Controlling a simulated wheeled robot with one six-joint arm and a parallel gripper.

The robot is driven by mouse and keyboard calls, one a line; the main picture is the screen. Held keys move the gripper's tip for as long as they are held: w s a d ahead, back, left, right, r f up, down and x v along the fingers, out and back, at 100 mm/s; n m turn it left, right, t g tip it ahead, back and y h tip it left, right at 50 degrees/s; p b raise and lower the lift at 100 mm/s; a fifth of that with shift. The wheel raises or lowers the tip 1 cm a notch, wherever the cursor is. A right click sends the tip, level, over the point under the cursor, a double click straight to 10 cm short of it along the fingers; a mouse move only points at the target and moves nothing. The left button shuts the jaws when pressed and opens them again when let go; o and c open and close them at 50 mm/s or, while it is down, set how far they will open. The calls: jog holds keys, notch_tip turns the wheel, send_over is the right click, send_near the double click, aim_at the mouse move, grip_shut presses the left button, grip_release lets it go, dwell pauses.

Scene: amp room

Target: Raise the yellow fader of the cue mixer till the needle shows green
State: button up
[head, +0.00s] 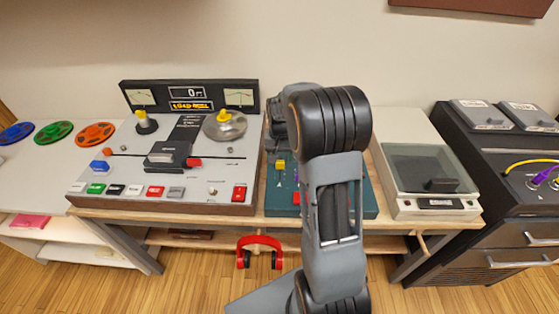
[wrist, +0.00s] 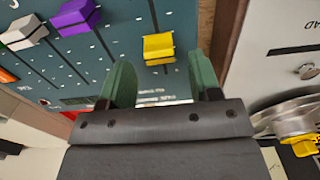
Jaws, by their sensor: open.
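The cue mixer (head: 368,203) is a teal panel on the middle of the bench, mostly hidden behind my arm in the head view. Its yellow fader (head: 280,165) shows at the panel's left side. In the wrist view the yellow fader cap (wrist: 158,48) stands on the teal panel (wrist: 110,52), just beyond the fingertips and between their lines. My gripper (wrist: 160,72) is open and empty, with green fingers on either side. My gripper is hidden in the head view. No needle of the mixer is visible.
A purple fader (wrist: 76,17) and a white fader (wrist: 24,33) stand on the mixer beside the yellow one. A tape machine (head: 130,190) with knobs and reels borders the mixer on the left. A pale lidded turntable-like unit (head: 400,160) stands on the right. Red headphones (head: 260,241) hang below.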

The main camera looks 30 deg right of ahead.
aim_at(280, 161)
notch_tip(280, 161, up, 11)
jog(key=shift+p, duration=0.4)
jog(key=shift+w+f, duration=0.1)
dwell(0.3)
jog(key=s+a+r+n+t+p, duration=0.1)
jog(key=s+a+r+n+p, duration=0.2)
jog(key=s+a, duration=0.3)
jog(key=s+a+r+n+t+p, duration=0.2)
jog(key=s+a, duration=0.4)
jog(key=s, duration=0.6)
jog(key=shift+s+a+r+n+t+p, duration=0.2)
jog(key=shift+s+r+n+t+p, duration=0.25)
jog(key=shift+r+p, duration=0.45)
jog(key=shift+w, duration=0.1)
